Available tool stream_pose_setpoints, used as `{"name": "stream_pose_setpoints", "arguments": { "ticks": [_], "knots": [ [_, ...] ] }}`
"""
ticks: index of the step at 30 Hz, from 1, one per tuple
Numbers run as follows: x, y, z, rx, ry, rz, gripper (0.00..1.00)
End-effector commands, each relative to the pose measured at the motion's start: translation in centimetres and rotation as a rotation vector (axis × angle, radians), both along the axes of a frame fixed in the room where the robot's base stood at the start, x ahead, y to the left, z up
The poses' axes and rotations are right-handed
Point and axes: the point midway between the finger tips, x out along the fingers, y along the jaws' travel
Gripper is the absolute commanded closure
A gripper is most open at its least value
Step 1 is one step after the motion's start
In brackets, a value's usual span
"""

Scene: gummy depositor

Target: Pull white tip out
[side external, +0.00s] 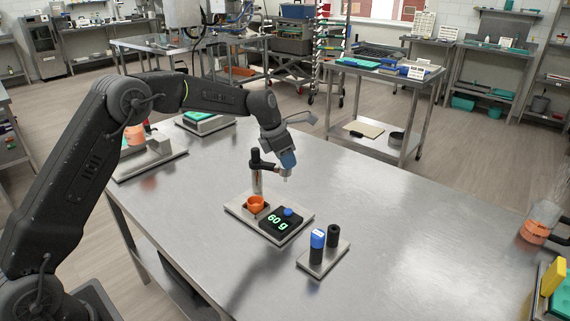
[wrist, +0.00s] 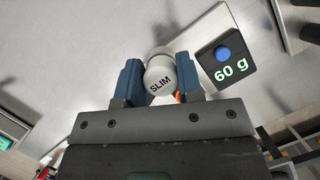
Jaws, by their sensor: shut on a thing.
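The white tip (wrist: 160,84), marked SLIM, sits between the two blue fingers of my gripper (wrist: 160,82) in the wrist view. In the side external view my gripper (side external: 286,160) is at the depositor's black arm (side external: 264,163), and the white tip (side external: 286,178) shows just below the fingers, pointing down. The gripper is shut on the tip. The fingers hide whether the tip is still joined to the depositor. The depositor's base plate (side external: 237,210) carries an orange cup (side external: 256,205) and a black "60 g" display (side external: 280,222) with a blue button (side external: 288,212).
A small plate (side external: 314,268) in front holds a blue-topped black piece (side external: 317,245) and a black cylinder (side external: 333,236). A jar with orange contents (side external: 540,222) stands at the right edge. The table (side external: 400,210) right of the depositor is mostly clear.

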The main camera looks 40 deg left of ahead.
Motion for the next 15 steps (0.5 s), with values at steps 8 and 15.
{"name": "stream_pose_setpoints", "arguments": {
  "ticks": [8,15],
  "knots": [
    [-0.01,0.02,-0.02,0.000,0.000,0.000,1.00],
    [0.03,0.02,0.46,0.001,-0.002,-0.001,1.00]
  ]
}}
